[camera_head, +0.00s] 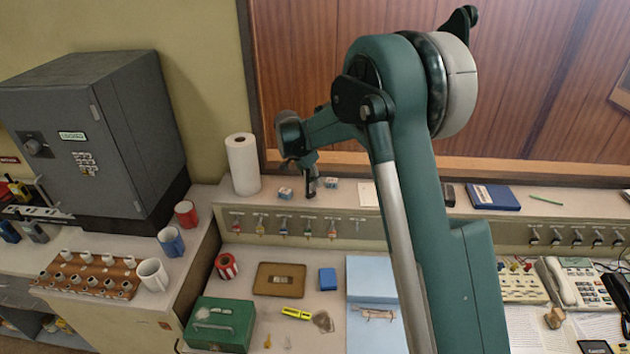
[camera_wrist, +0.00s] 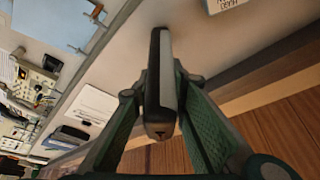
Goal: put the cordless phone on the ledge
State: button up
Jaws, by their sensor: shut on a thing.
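The cordless phone (camera_wrist: 161,85) is a slim dark handset with a grey side, held between the two green fingers of my gripper (camera_wrist: 158,98) in the wrist view. In the head view my gripper (camera_head: 310,172) points down over the ledge (camera_head: 268,203), the pale shelf along the wall. The phone (camera_head: 311,188) shows there as a small dark upright shape below the fingers. Its lower end is at or just above the ledge surface; I cannot tell whether it touches. The ledge also fills the middle of the wrist view (camera_wrist: 215,52).
On the ledge, small boxes (camera_head: 285,193) and (camera_head: 331,183) flank the phone closely. A paper roll (camera_head: 243,164) stands left, and a white card (camera_head: 368,195) lies right. Keys hang on hooks (camera_head: 283,226) below the front edge. The wood-panelled wall (camera_head: 300,70) rises behind.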

jog(key=shift+f, duration=0.35)
jog(key=o, duration=1)
jog(key=shift+r, duration=0.15)
jog(key=v, duration=1.2)
jog(key=shift+b, duration=0.3)
jog(key=shift+d+r, duration=0.1)
